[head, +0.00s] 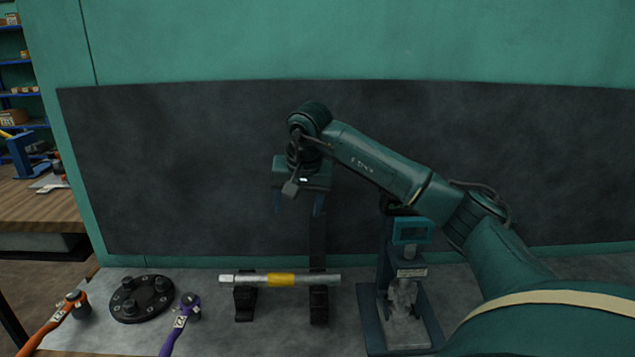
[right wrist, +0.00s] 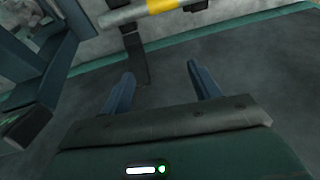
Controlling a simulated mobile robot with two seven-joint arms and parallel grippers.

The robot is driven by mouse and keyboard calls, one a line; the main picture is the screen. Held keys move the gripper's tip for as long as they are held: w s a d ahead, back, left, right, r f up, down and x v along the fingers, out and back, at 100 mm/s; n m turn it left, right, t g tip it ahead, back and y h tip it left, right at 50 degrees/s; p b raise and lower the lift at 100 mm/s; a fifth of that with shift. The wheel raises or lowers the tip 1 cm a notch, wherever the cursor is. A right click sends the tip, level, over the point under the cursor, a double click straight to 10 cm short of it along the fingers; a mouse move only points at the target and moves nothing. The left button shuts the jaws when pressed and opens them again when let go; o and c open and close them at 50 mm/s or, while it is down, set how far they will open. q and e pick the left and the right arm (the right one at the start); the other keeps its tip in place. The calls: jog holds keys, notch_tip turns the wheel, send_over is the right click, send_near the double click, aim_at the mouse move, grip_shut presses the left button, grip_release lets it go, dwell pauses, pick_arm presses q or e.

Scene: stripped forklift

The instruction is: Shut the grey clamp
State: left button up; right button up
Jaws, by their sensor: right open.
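The grey clamp (head: 319,304) is a dark block under the right end of a silver rod (head: 320,278) with a yellow band. Its long dark arm (head: 318,238) stands upright above the rod, so the clamp looks open. My right gripper (head: 298,208) is open and empty, pointing down near the top of that arm; contact cannot be told. In the right wrist view the gripper's two fingers (right wrist: 160,78) are apart, with the rod (right wrist: 122,15) and a dark part, probably of the clamp (right wrist: 136,55), beyond them. My left gripper is not in view.
A second dark support (head: 244,303) holds the rod's left end. A blue press-like stand (head: 409,270) is right of the clamp, below my right arm. A black flange disc (head: 142,298), a purple-handled tool (head: 180,325) and an orange-handled tool (head: 55,323) lie left. A dark panel (head: 180,170) stands behind.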

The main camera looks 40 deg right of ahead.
jog(key=h, duration=0.2)
send_near(318, 221)
jog(key=r, duration=0.2)
jog(key=x, duration=1.3)
jog(key=shift+a, duration=0.1)
jog(key=shift+c, duration=0.5)
jog(key=c, duration=1.1)
jog(key=o, duration=0.8)
jog(key=shift+s, duration=0.1)
